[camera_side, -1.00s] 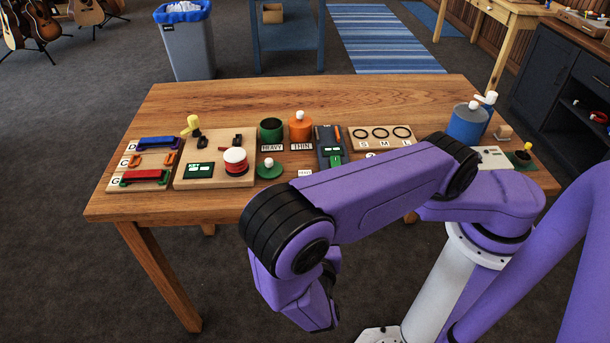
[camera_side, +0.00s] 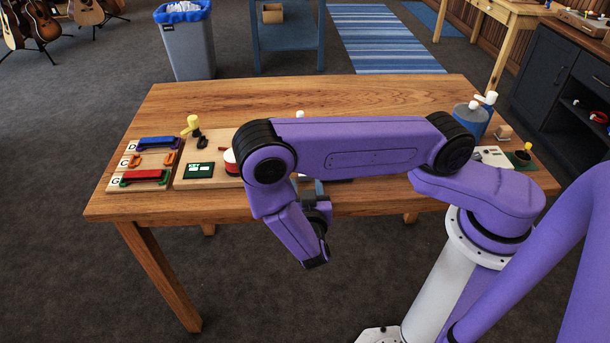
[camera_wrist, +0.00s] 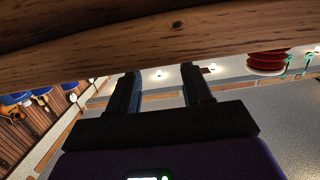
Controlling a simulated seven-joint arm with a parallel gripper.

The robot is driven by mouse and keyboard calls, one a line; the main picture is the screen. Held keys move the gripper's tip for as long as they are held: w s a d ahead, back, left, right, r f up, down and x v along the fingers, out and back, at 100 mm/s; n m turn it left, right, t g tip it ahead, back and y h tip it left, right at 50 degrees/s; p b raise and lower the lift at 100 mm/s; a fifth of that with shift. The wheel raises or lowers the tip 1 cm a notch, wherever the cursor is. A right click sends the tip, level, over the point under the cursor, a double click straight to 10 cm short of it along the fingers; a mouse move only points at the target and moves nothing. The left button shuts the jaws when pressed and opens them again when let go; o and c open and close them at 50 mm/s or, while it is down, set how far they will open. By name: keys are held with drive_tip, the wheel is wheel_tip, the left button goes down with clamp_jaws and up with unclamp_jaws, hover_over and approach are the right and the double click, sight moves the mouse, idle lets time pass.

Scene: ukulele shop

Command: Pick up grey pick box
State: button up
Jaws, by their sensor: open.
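I cannot make out the grey pick box for certain in the current frames. My purple forearm covers the middle of the table in the side view, where several canisters and a dark grey item showed earlier. Only a white knob (camera_side: 299,114) shows above the arm there. My gripper (camera_wrist: 160,78) is open and empty in the wrist view, its two dark fingers apart, with a wooden surface across the top. In the side view, part of it shows by the table's front edge, mostly hidden behind my wrist. A blue-grey canister (camera_side: 467,121) stands at the table's right end.
On the wooden table (camera_side: 300,96), the left end holds a board with blue and red parts (camera_side: 145,177). Beside it are a yellow-topped part (camera_side: 192,125), a green-screened panel (camera_side: 199,170) and a red-white spool (camera_side: 231,162). The table's back strip is clear.

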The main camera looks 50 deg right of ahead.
drive_tip(key=shift+x, duration=2.25)
drive_tip(key=shift+s+d+r, duration=0.1)
drive_tip(key=c, duration=0.8)
drive_tip(key=shift+r, duration=0.1)
drive_tip(key=shift+r, duration=0.85)
drive_tip(key=shift+s+d+r, duration=0.25)
drive_tip(key=shift+s+r, duration=1.6)
drive_tip(key=shift+s, duration=0.45)
drive_tip(key=shift+s+d+r, duration=0.25)
drive_tip(key=shift+s+r, duration=1.6)
drive_tip(key=shift+s, duration=0.5)
drive_tip(key=shift+s+d+r, duration=0.3)
drive_tip(key=shift+s+r, duration=1.55)
drive_tip(key=shift+s, duration=0.45)
